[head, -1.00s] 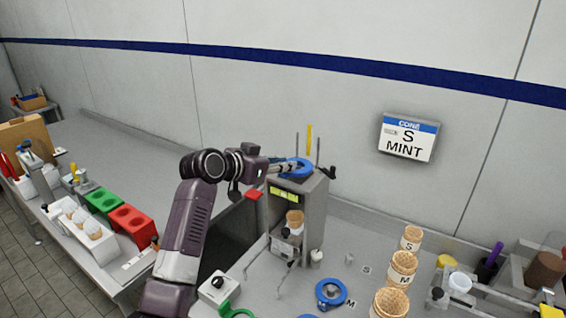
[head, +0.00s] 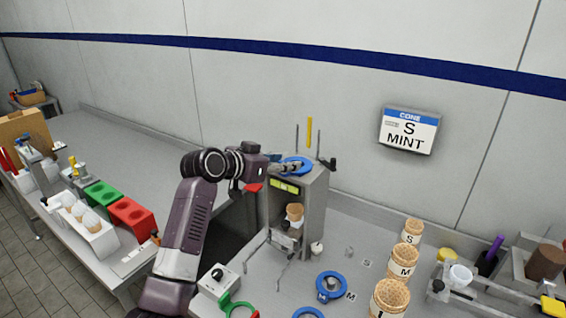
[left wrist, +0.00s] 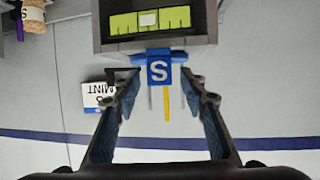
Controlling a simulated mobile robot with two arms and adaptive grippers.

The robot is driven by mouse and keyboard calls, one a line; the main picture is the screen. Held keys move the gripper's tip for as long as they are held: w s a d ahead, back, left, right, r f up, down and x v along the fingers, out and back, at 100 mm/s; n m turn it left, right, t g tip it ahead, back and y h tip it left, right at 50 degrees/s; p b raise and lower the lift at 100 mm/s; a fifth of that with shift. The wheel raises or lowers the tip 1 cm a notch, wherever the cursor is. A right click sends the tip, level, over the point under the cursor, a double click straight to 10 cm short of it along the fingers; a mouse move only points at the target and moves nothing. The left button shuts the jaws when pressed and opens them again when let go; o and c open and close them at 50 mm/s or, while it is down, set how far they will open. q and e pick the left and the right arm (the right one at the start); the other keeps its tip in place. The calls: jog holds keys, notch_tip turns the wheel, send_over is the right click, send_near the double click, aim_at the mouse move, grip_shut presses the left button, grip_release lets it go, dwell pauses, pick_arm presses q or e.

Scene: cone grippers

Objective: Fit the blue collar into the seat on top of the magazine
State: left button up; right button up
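The magazine (head: 313,206) is a grey upright box with a yellow-green display panel, and a cone shows in its lower opening. The blue collar (head: 298,162) is at its top. In the left wrist view, which is upside down, the collar's blue tab (left wrist: 158,72) bears a white S and stands out at the magazine's top edge. My left gripper (left wrist: 160,80) is open, with one finger on each side of the tab and gaps between. In the head view it (head: 284,168) reaches the collar from the left. Whether the collar is fully seated is hidden. My right gripper is not in view.
Thin rods and a yellow post (head: 309,132) rise behind the magazine. More blue rings (head: 331,287) lie on the counter in front. Cone stacks (head: 403,262) marked S, M and L stand to the right. A wall sign (head: 408,131) reads CONE S MINT.

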pick_arm(q)
jog(key=v, duration=1.2)
dwell(0.5)
